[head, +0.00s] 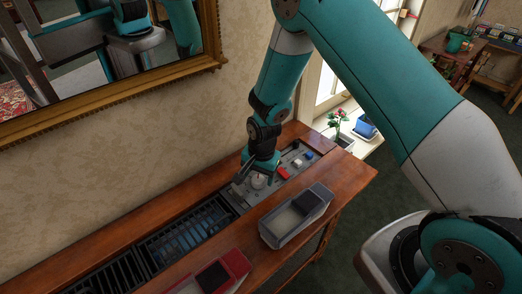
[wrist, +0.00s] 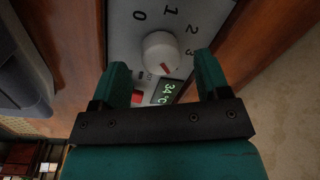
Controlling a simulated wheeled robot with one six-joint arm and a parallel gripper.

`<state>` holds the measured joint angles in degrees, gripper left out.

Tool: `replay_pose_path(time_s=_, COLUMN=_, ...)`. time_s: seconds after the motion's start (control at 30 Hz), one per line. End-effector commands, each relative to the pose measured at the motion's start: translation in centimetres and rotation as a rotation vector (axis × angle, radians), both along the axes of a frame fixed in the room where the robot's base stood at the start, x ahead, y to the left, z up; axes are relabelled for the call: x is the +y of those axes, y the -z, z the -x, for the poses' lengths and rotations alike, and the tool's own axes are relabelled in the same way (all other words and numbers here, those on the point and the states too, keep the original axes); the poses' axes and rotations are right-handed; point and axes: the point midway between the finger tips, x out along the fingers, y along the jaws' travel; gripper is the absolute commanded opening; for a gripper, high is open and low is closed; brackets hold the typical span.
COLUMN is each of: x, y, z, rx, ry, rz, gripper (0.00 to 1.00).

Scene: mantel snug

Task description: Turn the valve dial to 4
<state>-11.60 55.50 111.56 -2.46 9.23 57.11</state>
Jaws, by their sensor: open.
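The valve dial is a round white knob (wrist: 160,48) on a grey panel (wrist: 118,22). The numbers 0, 1, 2 and 3 curve around its upper and right sides in the wrist view. A dark red mark shows low on the knob, on the side away from 0; I cannot tell exactly which number it points to. A 4 is not clearly visible. My gripper (wrist: 162,76) is open, its teal fingers apart just short of the knob, with nothing between them. In the head view, my gripper (head: 243,180) is over the panel beside the pale knob (head: 258,181).
A small display (wrist: 166,91) reads 34 °C below the knob. Red, white and blue parts sit further along the panel. A grey tray (head: 283,235) and a red container (head: 235,262) stand on the wooden table (head: 341,181). A framed mirror (head: 150,80) hangs on the wall.

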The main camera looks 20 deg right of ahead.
Motion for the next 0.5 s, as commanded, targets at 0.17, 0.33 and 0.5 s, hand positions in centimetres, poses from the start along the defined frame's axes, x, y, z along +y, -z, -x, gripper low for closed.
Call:
replay_pose_path(time_s=0.17, x=-0.2, y=-4.6, z=0.1, rx=-0.007, ry=0.000, rz=-0.001, gripper=0.69)
replay_pose_path(time_s=0.33, x=-0.5, y=-9.0, z=0.4, rx=-0.006, ry=0.001, rz=-0.001, gripper=0.69)
replay_pose_path(time_s=0.5, x=-0.7, y=-12.5, z=0.6, rx=-0.004, ry=0.001, rz=-0.001, gripper=0.69)
